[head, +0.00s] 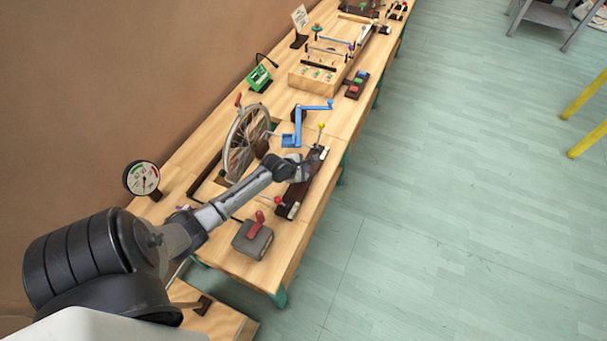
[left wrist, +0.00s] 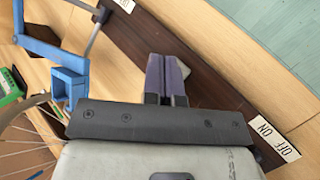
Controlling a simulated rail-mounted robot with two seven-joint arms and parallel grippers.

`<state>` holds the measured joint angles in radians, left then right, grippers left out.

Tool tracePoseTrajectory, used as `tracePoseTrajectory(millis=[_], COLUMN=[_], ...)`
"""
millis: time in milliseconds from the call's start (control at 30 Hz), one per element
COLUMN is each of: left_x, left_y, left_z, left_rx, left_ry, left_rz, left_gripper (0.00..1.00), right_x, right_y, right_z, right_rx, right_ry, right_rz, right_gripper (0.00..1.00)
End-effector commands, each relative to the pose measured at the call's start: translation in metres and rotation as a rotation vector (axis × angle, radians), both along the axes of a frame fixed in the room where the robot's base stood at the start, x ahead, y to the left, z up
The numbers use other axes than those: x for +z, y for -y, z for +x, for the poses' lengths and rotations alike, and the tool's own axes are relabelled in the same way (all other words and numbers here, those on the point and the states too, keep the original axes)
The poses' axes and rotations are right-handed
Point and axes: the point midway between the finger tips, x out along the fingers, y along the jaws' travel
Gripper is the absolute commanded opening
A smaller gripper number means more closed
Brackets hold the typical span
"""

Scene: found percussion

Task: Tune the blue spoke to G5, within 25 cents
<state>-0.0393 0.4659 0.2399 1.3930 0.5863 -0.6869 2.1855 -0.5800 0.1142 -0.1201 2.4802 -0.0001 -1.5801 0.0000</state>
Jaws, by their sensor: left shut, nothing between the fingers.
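The spoked wheel (head: 246,142) stands upright on the bench; part of its rim and thin spokes also show at the lower left of the left wrist view (left wrist: 22,142). I cannot tell which spoke is blue. A blue crank-like piece (head: 298,127) stands just beyond the wheel, and shows at the upper left of the left wrist view (left wrist: 68,82). My left gripper (head: 308,169) is shut and empty, over the dark wooden board (head: 293,193). In the left wrist view its fingertips (left wrist: 164,62) are together above the board. My right gripper is not in view.
The board has a yellow-knobbed lever (head: 321,127), a red-knobbed lever (head: 279,201) and an ON/OFF label (left wrist: 274,138). A green-faced device (head: 259,78), a round dial (head: 142,178) and a grey box with a red handle (head: 252,239) stand nearby. Open floor lies right of the bench.

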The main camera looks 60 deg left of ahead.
Motion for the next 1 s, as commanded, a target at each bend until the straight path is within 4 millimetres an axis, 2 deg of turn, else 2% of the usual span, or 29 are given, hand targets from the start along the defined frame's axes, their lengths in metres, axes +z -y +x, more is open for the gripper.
tracePoseTrajectory(millis=[1000], left_x=[-0.0095], left_y=[0.0000], left_z=[0.0001], left_rx=[0.000], left_ry=[0.000], left_rz=[0.000], left_gripper=[0.00], right_x=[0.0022], right_y=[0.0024], right_z=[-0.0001], right_rx=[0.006], right_ry=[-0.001], right_rz=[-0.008], right_gripper=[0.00])
